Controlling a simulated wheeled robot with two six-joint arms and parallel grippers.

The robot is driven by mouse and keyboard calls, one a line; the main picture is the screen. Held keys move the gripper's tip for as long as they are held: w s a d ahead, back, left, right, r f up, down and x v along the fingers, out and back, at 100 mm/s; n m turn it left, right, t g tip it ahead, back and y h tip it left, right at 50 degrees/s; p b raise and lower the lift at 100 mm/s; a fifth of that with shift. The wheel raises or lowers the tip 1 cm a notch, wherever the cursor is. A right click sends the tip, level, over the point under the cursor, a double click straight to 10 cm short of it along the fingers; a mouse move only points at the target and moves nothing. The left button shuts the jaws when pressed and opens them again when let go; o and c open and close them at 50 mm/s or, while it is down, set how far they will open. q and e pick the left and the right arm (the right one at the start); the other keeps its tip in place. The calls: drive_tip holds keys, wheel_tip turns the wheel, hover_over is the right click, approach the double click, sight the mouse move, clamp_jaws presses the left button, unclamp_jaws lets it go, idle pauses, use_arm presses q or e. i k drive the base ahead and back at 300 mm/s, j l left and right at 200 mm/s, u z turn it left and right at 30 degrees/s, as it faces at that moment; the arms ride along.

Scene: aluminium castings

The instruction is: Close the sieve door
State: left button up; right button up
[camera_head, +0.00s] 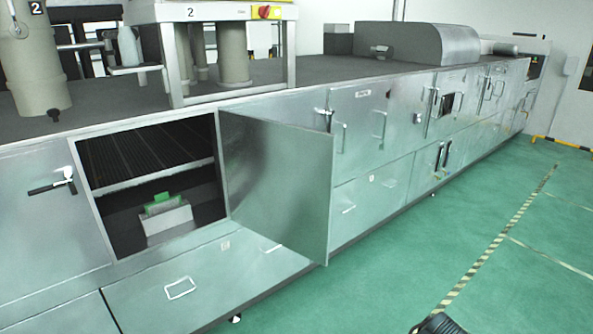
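The sieve door (275,185) is a flat grey metal panel on the front of the long metal machine. It stands wide open, swung outward from the right side of a square opening (155,185). Inside the opening are a dark ribbed surface and a pale block (168,222) with a green piece on top. The door's handle is not visible from this side. A small black part at the bottom edge (438,324) seems to be my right gripper or arm; it is cut off, apart from the door, and its fingers cannot be made out. My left gripper is not in view.
A closed panel with a black-and-white latch (52,186) is left of the opening. Closed doors with handles (358,120) continue to the right. A drawer front with a handle (180,289) lies below. The green floor (420,240) in front is clear, with striped tape (500,245).

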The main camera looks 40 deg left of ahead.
sight(280, 175)
drive_tip(key=i, duration=3.25)
drive_tip(key=u, duration=3.55)
